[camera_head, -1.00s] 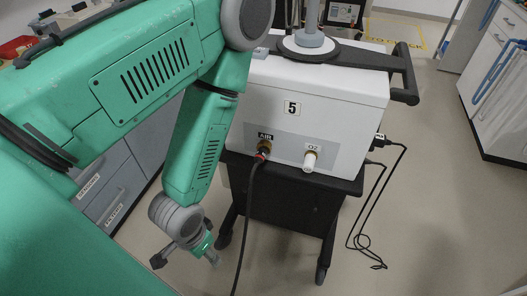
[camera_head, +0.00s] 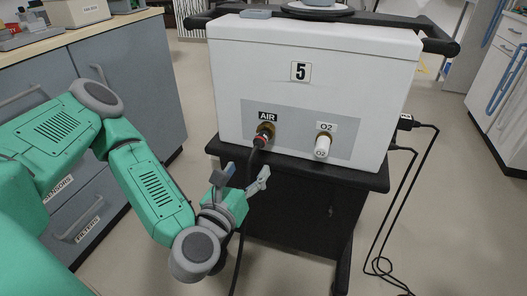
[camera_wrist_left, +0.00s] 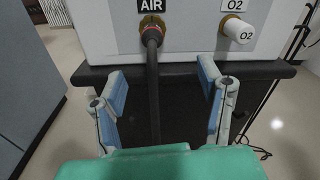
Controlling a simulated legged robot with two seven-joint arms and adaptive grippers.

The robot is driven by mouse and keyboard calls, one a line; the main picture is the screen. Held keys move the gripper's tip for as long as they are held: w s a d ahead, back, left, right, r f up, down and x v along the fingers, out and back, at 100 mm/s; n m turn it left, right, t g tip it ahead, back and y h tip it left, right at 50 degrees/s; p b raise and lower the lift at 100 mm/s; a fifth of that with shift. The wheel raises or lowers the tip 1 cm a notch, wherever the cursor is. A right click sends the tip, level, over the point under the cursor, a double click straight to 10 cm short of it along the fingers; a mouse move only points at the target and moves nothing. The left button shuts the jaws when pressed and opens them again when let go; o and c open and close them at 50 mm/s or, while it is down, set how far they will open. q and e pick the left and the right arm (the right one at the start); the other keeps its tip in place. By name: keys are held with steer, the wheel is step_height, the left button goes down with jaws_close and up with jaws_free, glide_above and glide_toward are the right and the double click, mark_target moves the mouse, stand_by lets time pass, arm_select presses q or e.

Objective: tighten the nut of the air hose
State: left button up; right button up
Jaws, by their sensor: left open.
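The air hose nut (camera_head: 262,138) sits at the port labelled AIR on the white ventilator marked 5 (camera_head: 338,70). It is dark with a red ring and brassy fitting, and it also shows in the left wrist view (camera_wrist_left: 151,30). The black air hose (camera_head: 241,245) hangs down from it. My left gripper (camera_head: 245,176) is open and empty, just below the nut. In the left wrist view its two blue-padded fingers (camera_wrist_left: 162,92) stand apart on either side of the hose, short of the nut. My right gripper is not in view.
A white O2 fitting (camera_head: 322,147) is right of the AIR port. The ventilator rests on a black cart (camera_head: 300,215). Black cables (camera_head: 385,225) hang at the right. Grey drawers (camera_head: 130,80) stand at the left.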

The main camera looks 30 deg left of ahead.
mark_target(264, 135)
arm_select(q)
steer(key=shift+n+y, duration=0.5)
steer(key=b+x, duration=0.1)
steer(key=x, duration=0.3)
steer(key=b+x, duration=0.1)
steer(key=x, duration=0.4)
steer(key=b+x, duration=0.1)
steer(key=x, duration=0.4)
steer(key=shift+a+r, duration=0.2)
steer(key=shift+a, duration=0.2)
steer(key=c, duration=1.2)
